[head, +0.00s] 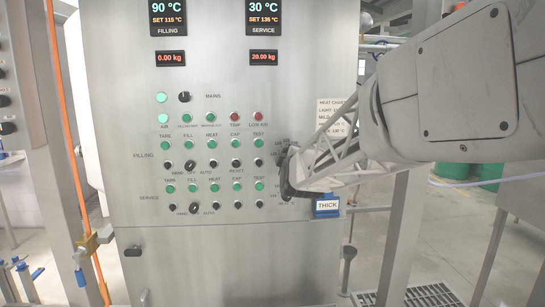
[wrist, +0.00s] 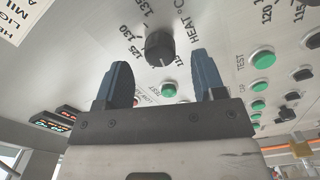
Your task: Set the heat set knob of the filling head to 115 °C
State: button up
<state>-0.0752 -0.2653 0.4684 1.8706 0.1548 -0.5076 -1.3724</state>
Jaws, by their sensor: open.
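The steel control panel (head: 225,235) fills the middle of the head view. Its filling display (head: 168,18) reads 90 °C, SET 115 °C. In the wrist view a black heat knob (wrist: 160,48) sits on a scale marked 125, 130 and 135, close to the LOW AIR label; its pointer is not clear. My gripper (head: 286,172) is at the panel's right side and hides the heat knobs in the head view. In the wrist view my gripper (wrist: 160,65) is open, one finger on each side of the knob, with visible gaps and no clear contact.
The service display (head: 265,18) reads 30 °C, SET 135 °C. A second black knob (wrist: 305,12) shows at the wrist view's upper right. Green buttons (wrist: 263,61) and small switches sit close by. A blue THICK tag (head: 327,207) hangs below my gripper.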

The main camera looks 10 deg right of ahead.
jog(key=shift+s, duration=2.15)
jog(key=s+d+f+m+g, duration=0.1)
jog(key=s+f+m+g, duration=0.3)
jog(key=s, duration=1)
jog(key=s+d+f+m+g, duration=0.2)
jog(key=s+f+m+g, duration=0.3)
jog(key=s, duration=1)
jog(key=s+d+f+m+g, duration=0.2)
jog(key=s+f+m+g, duration=0.3)
jog(key=s, duration=0.9)
notch_tip(320, 180, down, 3)
jog(key=shift+s+f+g, duration=0.2)
jog(key=shift+s+g, duration=0.05)
jog(key=shift+g, duration=0.45)
jog(key=shift+c, duration=0.4)
